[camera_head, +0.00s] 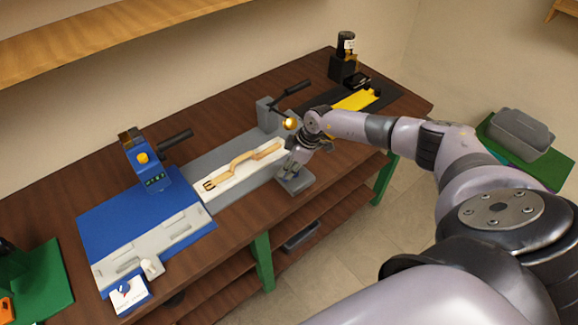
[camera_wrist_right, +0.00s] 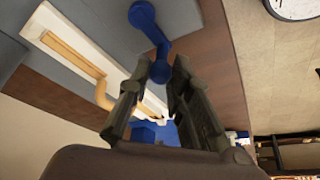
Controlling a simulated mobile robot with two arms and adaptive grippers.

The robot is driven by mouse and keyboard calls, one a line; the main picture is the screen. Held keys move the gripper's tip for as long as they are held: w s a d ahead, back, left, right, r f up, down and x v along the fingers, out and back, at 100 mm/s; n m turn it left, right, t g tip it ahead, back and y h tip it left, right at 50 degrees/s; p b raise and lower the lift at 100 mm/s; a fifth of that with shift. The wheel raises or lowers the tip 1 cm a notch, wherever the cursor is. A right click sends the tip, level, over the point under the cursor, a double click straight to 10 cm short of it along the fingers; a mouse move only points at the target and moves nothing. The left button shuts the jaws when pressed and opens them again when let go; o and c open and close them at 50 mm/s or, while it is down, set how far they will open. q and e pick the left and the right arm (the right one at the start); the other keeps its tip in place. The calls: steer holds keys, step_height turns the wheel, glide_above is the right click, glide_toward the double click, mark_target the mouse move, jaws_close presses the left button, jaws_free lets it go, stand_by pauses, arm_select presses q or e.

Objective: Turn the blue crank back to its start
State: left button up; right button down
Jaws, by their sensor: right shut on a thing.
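The blue crank shows in the right wrist view as a blue arm (camera_wrist_right: 152,32) with a round end at the top and a blue knob at its lower end. My right gripper (camera_wrist_right: 162,72) has its two fingers on either side of that knob and is shut on it. In the head view my right gripper (camera_head: 293,168) points down at the front of the grey fixture, above a small grey block (camera_head: 297,184), and it hides the crank there. My left gripper is in neither view.
A tan bent strip (camera_head: 243,163) lies on a white plate in the grey bed left of my gripper. A black-handled lever (camera_head: 290,91) and a glowing lamp (camera_head: 291,123) stand close behind it. A blue station (camera_head: 150,165) stands farther left. The wooden bench's front edge is near.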

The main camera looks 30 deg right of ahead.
steer(key=shift+w, duration=0.15)
stand_by(0.4)
steer(key=c, duration=1.4)
jaws_free()
steer(key=shift+c, duration=0.2)
steer(key=shift+r, duration=0.2)
steer(key=v, duration=1.1)
steer(key=shift+s+r, duration=0.25)
steer(key=shift+r, duration=0.1)
steer(key=shift+a, duration=0.1)
